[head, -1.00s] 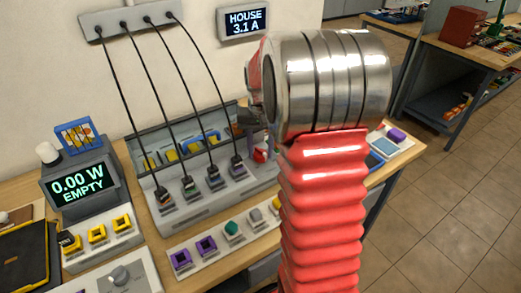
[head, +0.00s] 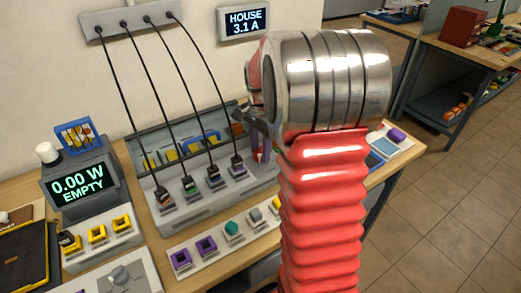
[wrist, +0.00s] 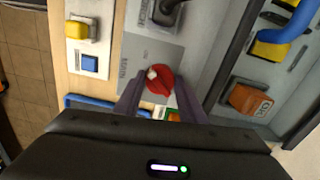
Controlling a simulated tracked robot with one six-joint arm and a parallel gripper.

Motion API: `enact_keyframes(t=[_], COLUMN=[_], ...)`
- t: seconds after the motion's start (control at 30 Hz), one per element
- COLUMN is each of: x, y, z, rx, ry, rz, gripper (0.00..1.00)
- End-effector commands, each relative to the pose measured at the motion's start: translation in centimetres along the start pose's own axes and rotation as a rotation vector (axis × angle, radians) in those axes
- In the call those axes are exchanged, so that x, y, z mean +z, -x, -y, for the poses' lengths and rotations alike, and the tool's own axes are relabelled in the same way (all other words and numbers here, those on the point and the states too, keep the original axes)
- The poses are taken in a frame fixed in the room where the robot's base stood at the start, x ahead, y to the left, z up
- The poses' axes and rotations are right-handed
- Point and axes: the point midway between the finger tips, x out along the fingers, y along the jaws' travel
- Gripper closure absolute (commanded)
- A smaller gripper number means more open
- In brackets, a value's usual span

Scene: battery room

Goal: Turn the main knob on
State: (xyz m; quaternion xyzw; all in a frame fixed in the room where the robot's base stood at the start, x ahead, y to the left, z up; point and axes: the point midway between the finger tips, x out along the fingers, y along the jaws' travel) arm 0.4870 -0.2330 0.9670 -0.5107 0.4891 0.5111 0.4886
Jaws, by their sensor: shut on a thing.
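The main knob (wrist: 160,76) is red with a pale mark on it and sits on a grey plate lettered MAIN in the wrist view. My gripper (wrist: 157,90) is shut on the knob, one dark finger on each side of it. In the head view my gripper (head: 262,135) reaches down to the right end of the grey panel (head: 200,208). There the fingers and my arm hide most of the knob. The wall display (head: 245,21) reads HOUSE 3.1 A.
Several black cables run from a wall box (head: 130,18) to plugs on the panel, left of my gripper. A meter (head: 80,184) reads 0.00 W EMPTY. A strip with purple, green and grey parts (head: 205,244) lies in front. Open floor is at right.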

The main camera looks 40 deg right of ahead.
Motion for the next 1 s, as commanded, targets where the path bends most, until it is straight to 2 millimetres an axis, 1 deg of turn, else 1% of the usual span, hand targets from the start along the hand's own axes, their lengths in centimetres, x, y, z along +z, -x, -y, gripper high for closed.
enact_keyframes(t=[0.1,0.3,0.73,0.77,1.0], x=[0.01,0.02,0.03,0.03,0.02], y=[0.08,0.08,0.09,0.09,0.05], z=[0.1,0.11,0.13,0.14,0.07], rx=[-0.003,-0.003,-0.004,-0.004,-0.002], ry=[-0.056,-0.108,-0.118,-0.118,-0.117], rz=[-0.001,-0.001,0.0,0.0,0.0], gripper=[0.86,0.86,0.86,0.61,0.45])
